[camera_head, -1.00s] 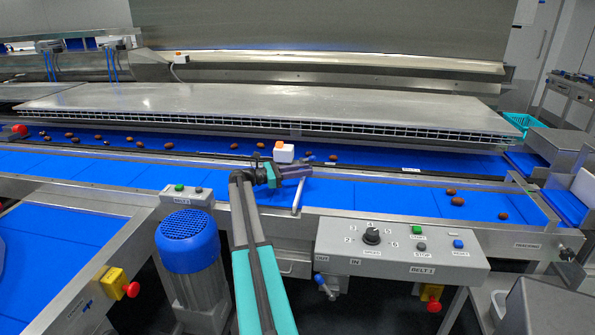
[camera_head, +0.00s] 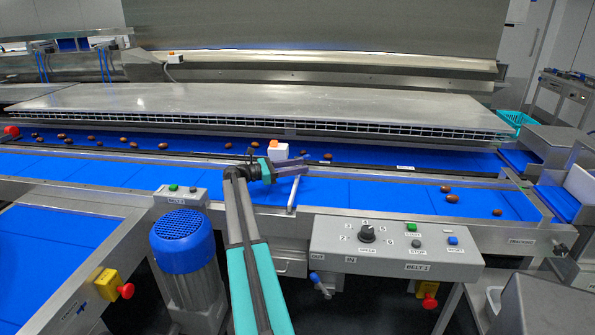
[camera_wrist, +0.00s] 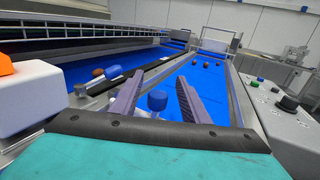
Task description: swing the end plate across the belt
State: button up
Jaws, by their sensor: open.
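A thin pale metal bar (camera_head: 293,194), which may be the end plate, lies across part of the front blue belt (camera_head: 400,199) just below my gripper (camera_head: 290,166). In the wrist view my gripper (camera_wrist: 160,78) is open, its two dark purple fingers pointing along the belt. A blue knob (camera_wrist: 157,100) shows between the fingers, nearer the left one. I cannot tell whether either finger touches it. Whatever lies under the knob is partly hidden by the fingers and my wrist.
A white box with an orange top (camera_head: 279,151) stands close behind my gripper. A control panel (camera_head: 390,245) is at the front right, and a blue motor (camera_head: 182,240) at the front left. Brown dates (camera_head: 445,188) lie on the belts. A broad steel cover (camera_head: 250,105) overhangs the back belt.

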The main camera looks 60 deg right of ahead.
jog(key=shift+s+a+r+b, duration=0.15)
jog(key=shift+a+r+b, duration=0.05)
jog(key=shift+r, duration=0.35)
jog(key=shift+s+a+r+b, duration=0.1)
jog(key=shift+a+r+b, duration=0.05)
jog(key=shift+r, duration=0.4)
jog(key=s+a+b, duration=0.1)
jog(key=s+a, duration=0.2)
jog(key=a, duration=0.3)
jog(key=s+a+r+b, duration=0.1)
jog(key=s+a, duration=0.3)
jog(key=a, duration=0.3)
jog(key=shift+s+r, duration=0.25)
jog(key=shift+r, duration=0.15)
